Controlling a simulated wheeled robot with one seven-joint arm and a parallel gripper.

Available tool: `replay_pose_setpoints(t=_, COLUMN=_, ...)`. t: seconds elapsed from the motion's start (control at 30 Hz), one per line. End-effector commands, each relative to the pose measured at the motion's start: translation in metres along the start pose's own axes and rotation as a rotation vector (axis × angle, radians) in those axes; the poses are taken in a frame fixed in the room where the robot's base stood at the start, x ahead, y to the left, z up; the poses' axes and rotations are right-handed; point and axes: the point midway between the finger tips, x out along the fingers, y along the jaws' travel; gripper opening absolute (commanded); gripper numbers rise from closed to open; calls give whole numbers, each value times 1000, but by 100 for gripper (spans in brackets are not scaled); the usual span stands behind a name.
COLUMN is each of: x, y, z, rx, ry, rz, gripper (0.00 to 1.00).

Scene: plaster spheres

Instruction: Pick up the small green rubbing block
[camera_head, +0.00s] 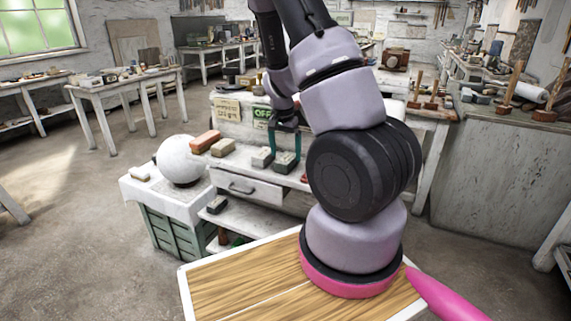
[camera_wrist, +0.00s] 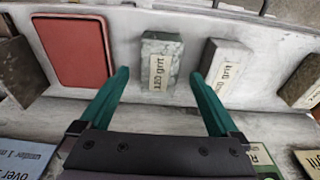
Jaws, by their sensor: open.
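A small mottled green block (camera_wrist: 161,62) with a "120 grit" label lies on the pale shelf in the wrist view. In the head view the green block (camera_head: 286,163) sits on the bench shelf beneath my gripper (camera_head: 285,152). My gripper also shows in the wrist view (camera_wrist: 160,76), with its two teal fingers wide apart. The block is in line with the gap between the fingertips, with room on both sides. The jaws hold nothing. I cannot tell the exact height of the fingertips over the shelf.
A red flat block (camera_wrist: 75,48) lies left of the green block in the wrist view, close to one finger. A grey labelled block (camera_wrist: 226,66) lies to the right, near the other finger. In the head view a large white sphere (camera_head: 182,160) stands left on a crate.

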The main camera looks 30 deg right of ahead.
Motion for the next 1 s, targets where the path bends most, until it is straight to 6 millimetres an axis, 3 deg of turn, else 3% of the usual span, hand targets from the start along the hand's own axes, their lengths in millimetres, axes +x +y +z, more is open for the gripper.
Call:
replay_pose_setpoints(t=0.2, x=31, y=0, z=-1, rx=1, ry=-3, rz=2, gripper=98)
replay_pose_setpoints(t=0.47, x=35, y=0, z=-1, rx=0, ry=0, rz=0, gripper=98)
replay_pose_setpoints(t=0.5, x=35, y=0, z=-1, rx=0, ry=0, rz=0, gripper=94)
replay_pose_setpoints(t=0.73, x=35, y=0, z=-1, rx=0, ry=0, rz=0, gripper=6)
replay_pose_setpoints(t=0.77, x=35, y=0, z=-1, rx=0, ry=0, rz=0, gripper=0)
replay_pose_setpoints(t=1.0, x=34, y=-1, z=-1, rx=0, ry=0, rz=0, gripper=0)
